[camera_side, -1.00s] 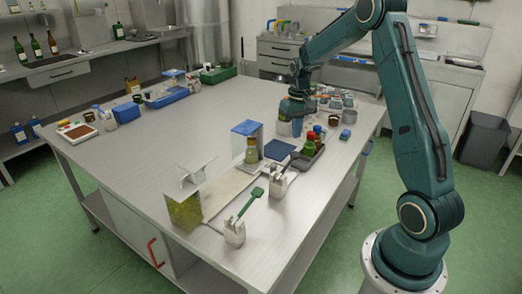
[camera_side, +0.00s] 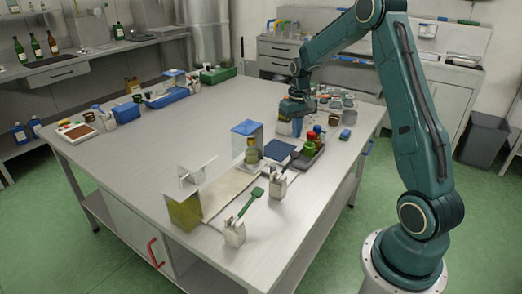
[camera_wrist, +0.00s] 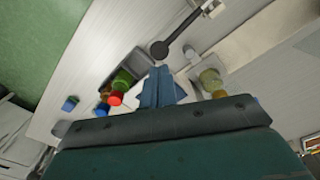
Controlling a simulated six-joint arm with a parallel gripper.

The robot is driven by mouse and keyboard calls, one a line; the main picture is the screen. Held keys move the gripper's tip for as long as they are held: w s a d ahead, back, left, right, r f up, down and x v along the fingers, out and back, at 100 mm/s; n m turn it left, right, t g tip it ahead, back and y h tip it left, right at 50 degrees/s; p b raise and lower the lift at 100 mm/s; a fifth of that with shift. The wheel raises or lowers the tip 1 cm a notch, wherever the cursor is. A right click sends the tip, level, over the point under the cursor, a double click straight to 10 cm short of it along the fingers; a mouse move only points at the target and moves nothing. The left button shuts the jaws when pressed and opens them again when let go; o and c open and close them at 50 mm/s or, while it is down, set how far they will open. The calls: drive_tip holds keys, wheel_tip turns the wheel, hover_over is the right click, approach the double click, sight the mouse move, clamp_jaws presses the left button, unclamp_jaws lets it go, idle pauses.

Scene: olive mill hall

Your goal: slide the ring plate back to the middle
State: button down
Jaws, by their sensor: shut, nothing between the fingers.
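My gripper (camera_side: 297,127) points down over the right part of the steel table, just behind a dark blue square plate (camera_side: 278,149). In the wrist view its blue fingers (camera_wrist: 158,82) are together with nothing seen between them. I cannot pick out a ring plate with certainty. Several small round grey pieces (camera_side: 348,101) stand behind and to the right of my gripper, partly hidden by my arm. Whether my fingertips touch anything is too small to tell.
A dark tray (camera_side: 305,163) with red- and green-topped bottles stands near my gripper, beside a jar (camera_side: 251,153) and a blue-topped box (camera_side: 246,129). The table's middle left (camera_side: 160,140) is clear.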

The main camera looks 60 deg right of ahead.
sight(273, 165)
drive_tip(key=c, duration=2.1)
unclamp_jaws()
drive_tip(key=o, duration=0.3)
drive_tip(key=shift+w, duration=0.1)
drive_tip(key=o, duration=0.6)
drive_tip(key=shift+n, duration=0.3)
drive_tip(key=w+a, duration=0.1)
drive_tip(key=w, duration=0.1)
drive_tip(key=w+a, duration=0.1)
drive_tip(key=w, duration=0.1)
drive_tip(key=w+a, duration=0.1)
drive_tip(key=w, duration=0.1)
drive_tip(key=shift+w, duration=0.15)
drive_tip(key=shift+c, duration=0.2)
drive_tip(key=shift+f, duration=6.95)
drive_tip(key=shift+a, duration=0.1)
clamp_jaws()
